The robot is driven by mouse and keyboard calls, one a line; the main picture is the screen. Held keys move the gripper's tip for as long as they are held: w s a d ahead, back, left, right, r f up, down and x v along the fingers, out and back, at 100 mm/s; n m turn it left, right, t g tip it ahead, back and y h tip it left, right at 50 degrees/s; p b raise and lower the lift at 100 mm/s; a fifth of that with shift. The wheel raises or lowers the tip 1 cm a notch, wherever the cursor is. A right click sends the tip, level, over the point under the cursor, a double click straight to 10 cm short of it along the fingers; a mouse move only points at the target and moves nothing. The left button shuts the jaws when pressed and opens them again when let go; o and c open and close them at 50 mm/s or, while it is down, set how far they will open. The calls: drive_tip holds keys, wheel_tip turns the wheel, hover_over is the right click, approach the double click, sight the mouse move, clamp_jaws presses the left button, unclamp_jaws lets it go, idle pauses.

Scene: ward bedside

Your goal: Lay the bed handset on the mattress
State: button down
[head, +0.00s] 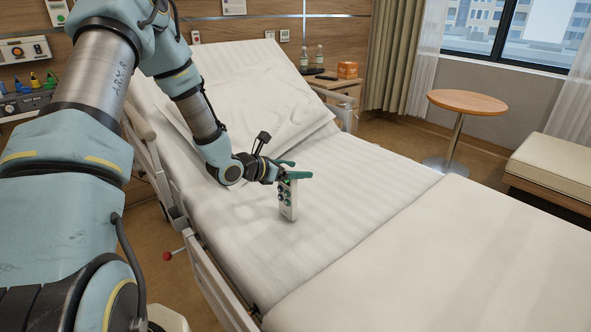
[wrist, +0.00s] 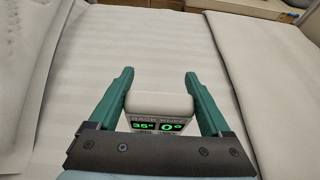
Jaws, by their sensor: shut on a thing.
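The bed handset (head: 288,203) is a white, slim remote with round buttons and a green-lit display. My gripper (head: 291,172) is shut on its upper end and holds it upright over the mattress (head: 335,200). Its lower end is at or just above the white sheet; I cannot tell whether it touches. In the wrist view the handset (wrist: 160,106) sits between the two green fingers of my gripper (wrist: 160,80), its display reading 35° and 0°. The mattress (wrist: 165,45) spreads beyond it.
A folded blanket (head: 450,240) covers the foot end. A bed rail (head: 215,285) runs along the near side. A bedside cabinet (head: 343,88) with bottles and a round table (head: 467,102) stand beyond. The sheet around the handset is clear.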

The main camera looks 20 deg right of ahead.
drive_tip(key=shift+f, duration=0.15)
unclamp_jaws()
